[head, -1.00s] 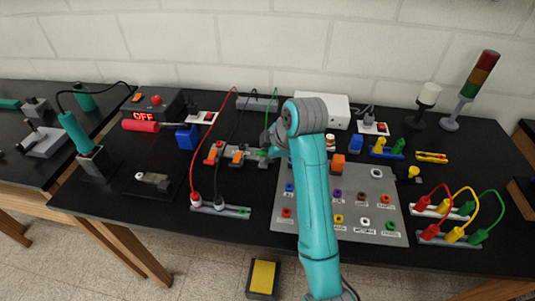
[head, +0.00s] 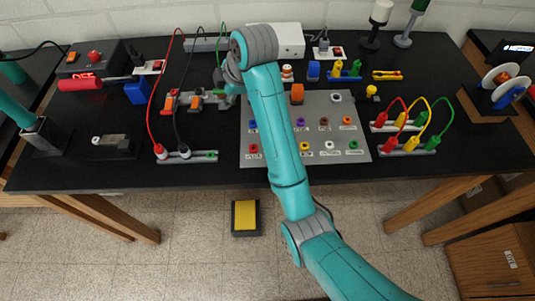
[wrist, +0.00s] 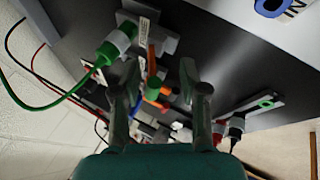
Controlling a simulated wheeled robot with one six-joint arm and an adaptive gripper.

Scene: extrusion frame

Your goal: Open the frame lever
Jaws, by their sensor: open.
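A grey terminal block with orange levers stands mid-table left of my arm in the head view. Two orange levers show there, a left one (head: 171,100) and a middle one (head: 196,98); my gripper (head: 221,80) is at the block's right end and largely hides it. In the wrist view, an orange lever (wrist: 152,58) stands up beside the green plug (wrist: 116,45) with its green wire; I take it for the frame lever. My gripper (wrist: 160,68) is open, its fingers on either side of the lever area. Contact cannot be told.
Red and black wires run left of my gripper to a socket strip (head: 187,157). A grey labelled panel with coloured sockets (head: 345,108) lies to the right. A white box (head: 287,40) stands behind. A red-handled tool (head: 80,85) and blue block (head: 136,92) are at left.

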